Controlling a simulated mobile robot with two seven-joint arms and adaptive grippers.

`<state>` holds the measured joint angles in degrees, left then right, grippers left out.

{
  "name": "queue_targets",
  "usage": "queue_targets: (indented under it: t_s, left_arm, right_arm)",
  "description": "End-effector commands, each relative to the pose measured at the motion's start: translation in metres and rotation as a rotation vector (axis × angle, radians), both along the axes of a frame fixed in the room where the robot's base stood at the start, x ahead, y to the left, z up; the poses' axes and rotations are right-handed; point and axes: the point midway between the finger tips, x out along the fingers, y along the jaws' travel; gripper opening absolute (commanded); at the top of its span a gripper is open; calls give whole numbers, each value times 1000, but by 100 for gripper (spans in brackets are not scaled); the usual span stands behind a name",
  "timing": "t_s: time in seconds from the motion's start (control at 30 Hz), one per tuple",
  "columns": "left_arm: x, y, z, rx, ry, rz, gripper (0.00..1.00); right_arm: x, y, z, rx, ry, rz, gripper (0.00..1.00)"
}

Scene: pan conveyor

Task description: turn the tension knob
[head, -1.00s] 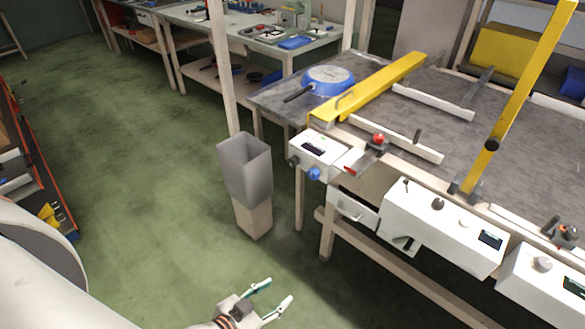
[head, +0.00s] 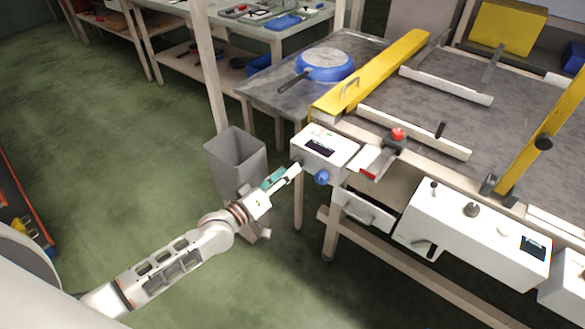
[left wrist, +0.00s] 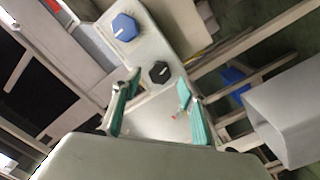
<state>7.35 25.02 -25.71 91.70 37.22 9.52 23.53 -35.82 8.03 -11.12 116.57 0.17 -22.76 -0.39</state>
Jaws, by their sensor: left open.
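A white control box (head: 325,146) is mounted at the near left corner of the conveyor table. It has a blue knob (head: 322,177) on its front and a black knob, partly hidden by the gripper in the head view. In the left wrist view, the blue hexagonal knob (left wrist: 125,27) and the black knob (left wrist: 159,72) each carry a light pointer mark. I cannot tell which is the tension knob. My left gripper (head: 282,177) is open with green-padded fingers, close in front of the box. In the wrist view its fingertips (left wrist: 158,92) point towards the black knob, with no visible contact.
A grey bin (head: 235,160) stands behind the left arm. A blue pan (head: 325,65) lies beside the yellow guide bar (head: 375,75). A red button (head: 397,134) sits right of the box, and another white control box (head: 475,235) is farther right.

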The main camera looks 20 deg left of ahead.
Motion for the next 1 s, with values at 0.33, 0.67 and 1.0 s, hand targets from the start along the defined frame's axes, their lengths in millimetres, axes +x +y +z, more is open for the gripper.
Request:
queue_targets:
  t_s: [0.33,0.67,1.0]
  left_arm:
    - [28,-12,-1,2,2,-1,43]
    - [28,-12,-1,2,1,-1,19]
    - [28,-12,0,17,-5,-1,4]
  right_arm:
    - [-4,-1,-7,-8,10,4,40]
    - [0,-1,-4,-7,3,3,40]
    - [2,-1,-2,-5,-2,3,40]
